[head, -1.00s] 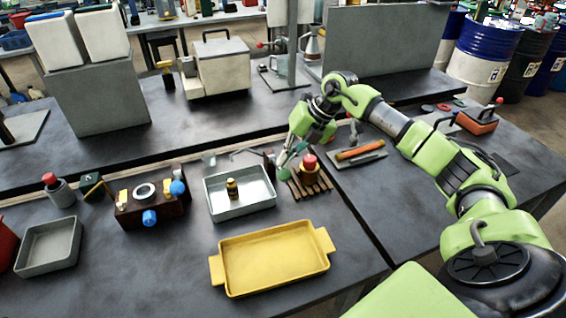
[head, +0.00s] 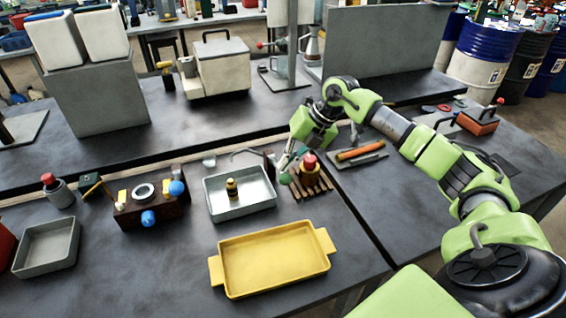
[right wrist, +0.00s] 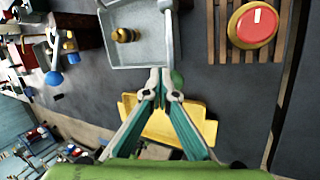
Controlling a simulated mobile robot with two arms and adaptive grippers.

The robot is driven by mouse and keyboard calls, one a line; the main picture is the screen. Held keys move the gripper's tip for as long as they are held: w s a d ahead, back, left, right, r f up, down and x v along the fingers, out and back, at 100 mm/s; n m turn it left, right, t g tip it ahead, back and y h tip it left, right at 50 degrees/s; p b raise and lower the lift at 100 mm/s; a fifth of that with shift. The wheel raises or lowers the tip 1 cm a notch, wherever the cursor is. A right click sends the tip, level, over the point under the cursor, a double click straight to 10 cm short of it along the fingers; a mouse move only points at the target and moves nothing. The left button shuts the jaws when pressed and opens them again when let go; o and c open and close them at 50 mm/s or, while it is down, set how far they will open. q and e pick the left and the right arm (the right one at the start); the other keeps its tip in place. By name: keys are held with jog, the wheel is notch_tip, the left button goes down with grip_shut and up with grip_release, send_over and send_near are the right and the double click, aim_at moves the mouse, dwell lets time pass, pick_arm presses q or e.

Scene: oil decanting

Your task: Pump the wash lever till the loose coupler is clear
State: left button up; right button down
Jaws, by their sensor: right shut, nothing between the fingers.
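The loose coupler (head: 232,187), brass-yellow with a dark middle, stands in the grey wash tray (head: 262,205); it also shows in the right wrist view (right wrist: 124,35). I cannot tell how clean it is. A bent spout (head: 243,151) is behind the tray. What looks like the wash lever (right wrist: 168,35) is a grey bar with a green end, beside the tray; the green end (head: 285,178) shows in the head view. My right gripper (right wrist: 160,97) is shut and empty, its fingertips close by the green end. Contact is unclear. My left gripper is out of view.
A red-topped piece (head: 310,162) stands on a slatted wooden rack right of the tray, close to my right gripper. A yellow tray (head: 275,262) lies in front. A brown fixture (head: 135,212) with blue knobs is at left. An orange-handled tool (head: 360,151) lies at right.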

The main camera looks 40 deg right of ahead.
jog(key=shift+s+a+f+b, duration=0.1)
jog(key=shift+s+f+b, duration=0.2)
jog(key=shift+f, duration=0.25)
jog(key=shift+s+f+b, duration=0.2)
jog(key=shift+f+b, duration=0.15)
jog(key=shift+f, duration=0.15)
dwell(0.8)
dwell(0.5)
jog(key=shift+w+r+p, duration=0.3)
jog(key=shift+r+p, duration=0.45)
jog(key=shift+r, duration=0.2)
jog(key=shift+w+d+r+p, duration=0.1)
jog(key=shift+w+r+p, duration=0.25)
jog(key=shift+r+p, duration=0.3)
jog(key=shift+w+d+r+p, duration=0.15)
jog(key=shift+w+r+p, duration=0.3)
jog(key=shift+r, duration=0.25)
jog(key=shift+w+d+r+p, duration=0.1)
jog(key=shift+w+r+p, duration=0.2)
jog(key=shift+r+p, duration=0.35)
jog(key=r+p, duration=0.1)
jog(key=w+r+p, duration=0.1)
jog(key=r, duration=0.1)
jog(key=w+r+p, duration=0.1)
jog(key=shift+d+r, duration=0.25)
jog(key=shift+r, duration=0.05)
